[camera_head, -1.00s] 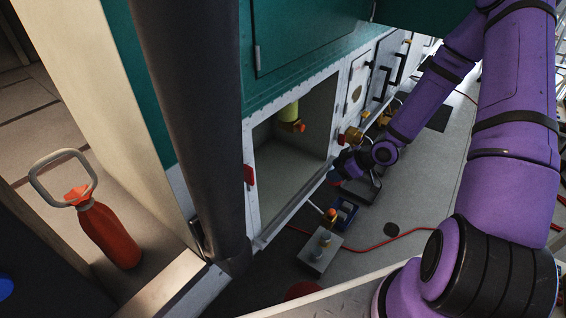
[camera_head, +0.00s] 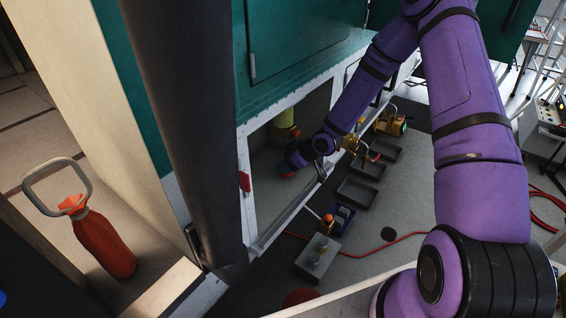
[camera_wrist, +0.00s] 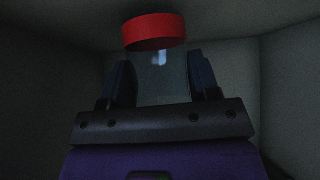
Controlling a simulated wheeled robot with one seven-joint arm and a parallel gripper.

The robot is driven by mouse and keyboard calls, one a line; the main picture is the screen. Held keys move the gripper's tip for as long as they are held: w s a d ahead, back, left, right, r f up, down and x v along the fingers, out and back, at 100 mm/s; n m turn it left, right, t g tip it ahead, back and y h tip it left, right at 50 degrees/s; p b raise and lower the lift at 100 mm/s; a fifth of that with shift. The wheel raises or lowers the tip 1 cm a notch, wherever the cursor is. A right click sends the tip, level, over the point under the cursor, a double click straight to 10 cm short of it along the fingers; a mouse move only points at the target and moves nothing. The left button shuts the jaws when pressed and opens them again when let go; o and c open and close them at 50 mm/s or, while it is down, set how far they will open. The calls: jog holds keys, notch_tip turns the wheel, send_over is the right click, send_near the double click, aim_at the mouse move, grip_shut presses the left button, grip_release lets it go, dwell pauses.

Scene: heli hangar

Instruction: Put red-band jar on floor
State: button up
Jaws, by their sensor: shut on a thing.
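The red-band jar (camera_wrist: 160,75) shows in the wrist view as a clear glass body with a wide red band at its far end. My gripper (camera_wrist: 163,78) is shut on it, with one dark finger on each side of the glass. In the head view my gripper (camera_head: 288,168) is at the opening of the low cabinet compartment (camera_head: 265,195), with a bit of red showing at its tip. Most of the jar is hidden there by my wrist. Whether the jar touches the compartment floor cannot be told.
A red extinguisher-like bottle (camera_head: 105,243) stands at left.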

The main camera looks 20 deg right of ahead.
jog(key=shift+w+a, duration=0.5)
jog(key=shift+a, duration=0.1)
jog(key=shift+d+f, duration=0.1)
jog(key=shift+f, duration=0.2)
jog(key=shift+f, duration=0.15)
jog(key=o, duration=1)
